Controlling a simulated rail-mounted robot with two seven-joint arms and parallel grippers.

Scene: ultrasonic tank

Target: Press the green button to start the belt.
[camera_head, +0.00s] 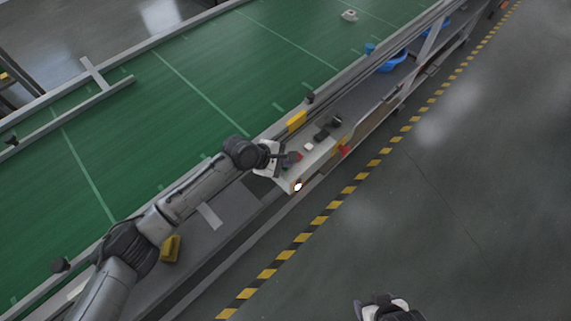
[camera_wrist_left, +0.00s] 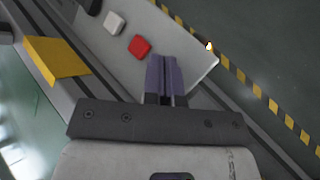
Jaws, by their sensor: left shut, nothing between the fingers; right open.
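A pale control panel (camera_head: 322,153) sits on the belt's near side rail. It carries a red button (camera_wrist_left: 139,46) and a white button (camera_wrist_left: 114,22), with dark parts farther along. I see no green button; my left gripper covers part of the panel. My left gripper (camera_wrist_left: 161,60) is shut and empty, its purple-grey fingertips over the panel beside the red button. Whether they touch the panel I cannot tell. In the head view the left gripper (camera_head: 288,158) reaches the panel's near end. My right gripper (camera_head: 390,308) is open at the bottom edge, partly cut off.
The green belt (camera_head: 190,85) runs diagonally behind the panel, with a small pale object (camera_head: 349,15) on it. A small lamp (camera_head: 298,186) glows at the panel's corner. Yellow blocks (camera_head: 297,121) sit along the rail. Blue bins (camera_head: 388,60) stand farther along. The floor at right is clear.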

